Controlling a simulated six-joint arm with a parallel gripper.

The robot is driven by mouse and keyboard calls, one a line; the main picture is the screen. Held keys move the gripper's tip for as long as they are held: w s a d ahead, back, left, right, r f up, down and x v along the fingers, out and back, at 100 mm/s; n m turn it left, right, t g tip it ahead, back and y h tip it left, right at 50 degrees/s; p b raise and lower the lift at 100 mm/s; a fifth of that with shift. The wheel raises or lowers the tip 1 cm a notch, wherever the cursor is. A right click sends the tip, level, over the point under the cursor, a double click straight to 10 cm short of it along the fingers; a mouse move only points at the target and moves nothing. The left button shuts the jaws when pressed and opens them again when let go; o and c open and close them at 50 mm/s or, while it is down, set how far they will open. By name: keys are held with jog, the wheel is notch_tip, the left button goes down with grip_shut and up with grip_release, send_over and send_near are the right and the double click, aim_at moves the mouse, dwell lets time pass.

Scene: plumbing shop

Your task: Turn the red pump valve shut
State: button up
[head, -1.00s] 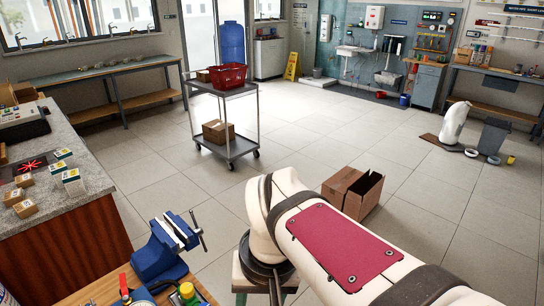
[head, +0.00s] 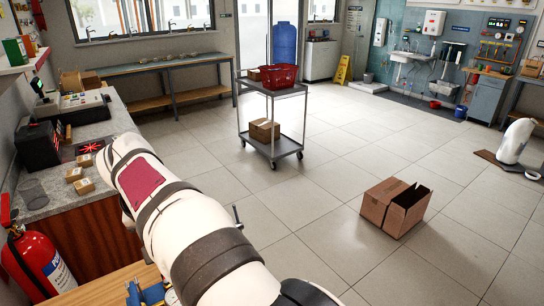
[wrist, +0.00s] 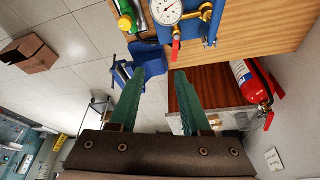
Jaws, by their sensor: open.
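The red pump valve lever (wrist: 176,50) shows at the top of the wrist view. It points down in the picture from a brass fitting on the blue pump (wrist: 192,30), beside a round pressure gauge (wrist: 167,10). Another bit of red shows by the top edge, too cut off to identify. My gripper (wrist: 160,85) has green fingers spread apart with nothing between them. The fingertips are below the lever in the picture and apart from it.
A blue vise (wrist: 148,62) stands near the pump, with a green-and-yellow bottle (wrist: 126,15) beside it. The red fire extinguisher (head: 38,262) stands left of the wooden bench (head: 100,290). A counter with small boxes lies beyond. An open carton (head: 394,207) is on the floor.

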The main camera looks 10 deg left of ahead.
jog(key=shift+n, duration=0.4)
jog(key=w+a+f, duration=0.1)
jog(key=a+f, duration=0.1)
jog(key=f, duration=0.3)
jog(key=w+a+f, duration=0.2)
jog(key=f, duration=0.3)
jog(key=w+a+f, duration=0.1)
jog(key=a+f, duration=0.1)
jog(key=f, duration=0.2)
jog(key=shift+w+a+f, duration=0.35)
jog(key=shift+a+f, duration=0.05)
grip_shut()
